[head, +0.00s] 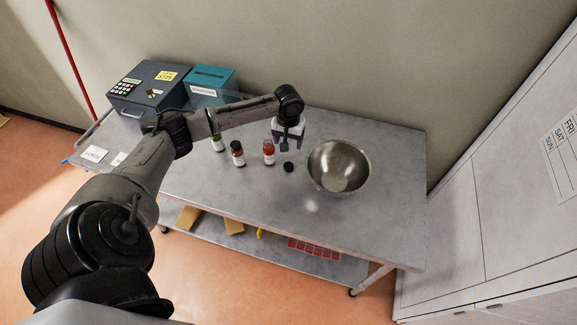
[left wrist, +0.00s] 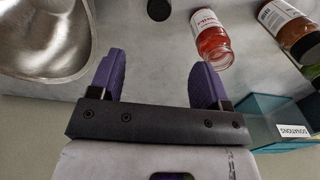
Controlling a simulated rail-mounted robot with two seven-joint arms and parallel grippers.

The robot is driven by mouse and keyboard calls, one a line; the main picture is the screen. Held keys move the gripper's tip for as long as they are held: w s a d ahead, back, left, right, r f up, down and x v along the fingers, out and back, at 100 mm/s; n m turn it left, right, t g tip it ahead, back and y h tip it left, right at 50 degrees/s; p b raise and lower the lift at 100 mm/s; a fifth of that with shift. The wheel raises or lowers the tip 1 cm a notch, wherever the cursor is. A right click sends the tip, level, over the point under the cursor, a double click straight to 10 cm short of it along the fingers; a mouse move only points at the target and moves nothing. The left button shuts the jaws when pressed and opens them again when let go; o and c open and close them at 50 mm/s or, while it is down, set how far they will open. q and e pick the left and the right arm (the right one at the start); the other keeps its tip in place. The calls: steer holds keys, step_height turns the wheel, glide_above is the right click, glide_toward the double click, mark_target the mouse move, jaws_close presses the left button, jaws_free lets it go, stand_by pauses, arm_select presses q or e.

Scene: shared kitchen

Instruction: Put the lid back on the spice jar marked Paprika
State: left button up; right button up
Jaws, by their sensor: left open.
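The red spice jar (head: 269,152) stands upright on the steel table without a lid. In the left wrist view the same jar (left wrist: 213,45) shows an open glass mouth and a white label, partly readable, that seems to say Paprika. A small black lid (head: 288,166) lies on the table just right of the jar; it also shows at the top edge of the left wrist view (left wrist: 159,9). My left gripper (head: 288,142) is open and empty, its purple fingers (left wrist: 158,65) apart, above the table behind the jar and lid. My right gripper is not in view.
A steel bowl (head: 339,166) stands right of the lid. A dark-capped jar (head: 238,154) and a green jar (head: 217,143) stand left of the red jar. A teal box (head: 210,79) and a grey keypad box (head: 147,88) sit at the back left. The table's front is clear.

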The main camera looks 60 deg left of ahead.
arm_select(q)
glide_above(289, 164)
step_height(289, 164, down, 8)
steer(key=shift+a+r+b, duration=0.1)
steer(key=shift+r+b, duration=0.1)
steer(key=shift+b, duration=0.1)
steer(key=shift+f, duration=2.65)
steer(key=c, duration=1)
steer(key=shift+r, duration=0.1)
step_height(289, 164, up, 10)
steer(key=shift+f+p, duration=0.1)
steer(key=shift+p, duration=0.2)
